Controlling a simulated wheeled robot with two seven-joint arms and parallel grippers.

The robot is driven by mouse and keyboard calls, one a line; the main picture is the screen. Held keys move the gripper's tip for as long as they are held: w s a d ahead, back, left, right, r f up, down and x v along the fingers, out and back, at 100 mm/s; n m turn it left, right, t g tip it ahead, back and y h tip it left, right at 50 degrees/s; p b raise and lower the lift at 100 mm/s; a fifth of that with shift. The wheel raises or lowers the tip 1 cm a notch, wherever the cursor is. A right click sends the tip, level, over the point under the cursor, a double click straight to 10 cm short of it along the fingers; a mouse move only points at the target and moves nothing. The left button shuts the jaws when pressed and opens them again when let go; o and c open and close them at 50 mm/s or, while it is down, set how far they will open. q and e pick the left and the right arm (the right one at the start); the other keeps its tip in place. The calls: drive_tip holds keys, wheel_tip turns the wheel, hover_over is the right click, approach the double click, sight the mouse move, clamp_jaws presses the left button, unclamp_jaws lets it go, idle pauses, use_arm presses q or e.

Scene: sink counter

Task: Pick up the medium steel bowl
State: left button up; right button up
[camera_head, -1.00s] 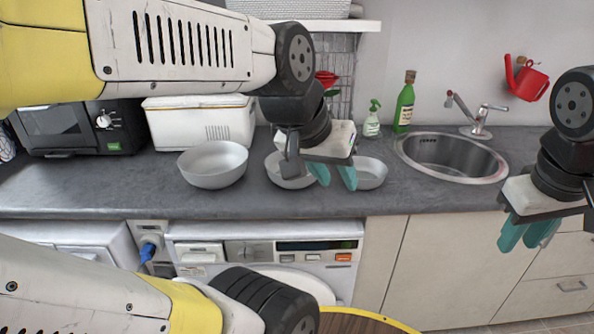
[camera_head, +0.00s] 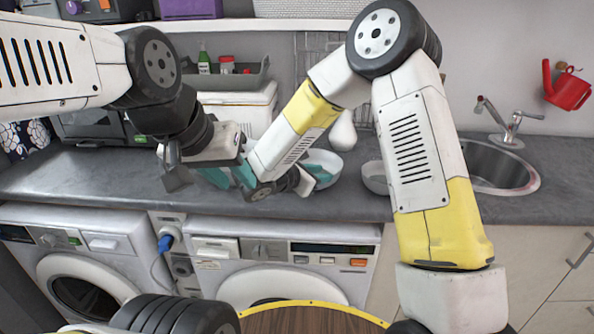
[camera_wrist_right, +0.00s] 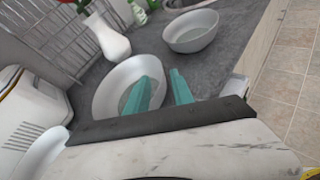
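The medium steel bowl (camera_head: 335,160) stands upright on the counter, partly hidden by my right gripper in the head view. In the right wrist view, this bowl (camera_wrist_right: 110,88) is close below the teal fingers. My right gripper (camera_head: 322,170) is open (camera_wrist_right: 163,88); one finger overlaps the bowl's inside and the other lies beyond its right rim. I cannot tell whether they touch it. My left gripper (camera_head: 230,176) is open and empty above the counter, left of my right forearm.
A smaller bowl (camera_head: 376,178) stands to the right, also visible in the wrist view (camera_wrist_right: 190,32). A white vase (camera_head: 343,132) stands behind the medium bowl. A bread box (camera_head: 250,105), microwave (camera_head: 90,124) and sink (camera_head: 497,165) are around. A pale curved edge (camera_wrist_right: 38,152) shows at lower left.

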drive_tip(key=x, duration=0.7)
drive_tip(key=shift+w+d+f, duration=0.1)
drive_tip(key=shift+w+f, duration=0.1)
drive_tip(key=shift+f, duration=0.1)
drive_tip(key=shift+c, duration=0.2)
clamp_jaws()
idle(1.0)
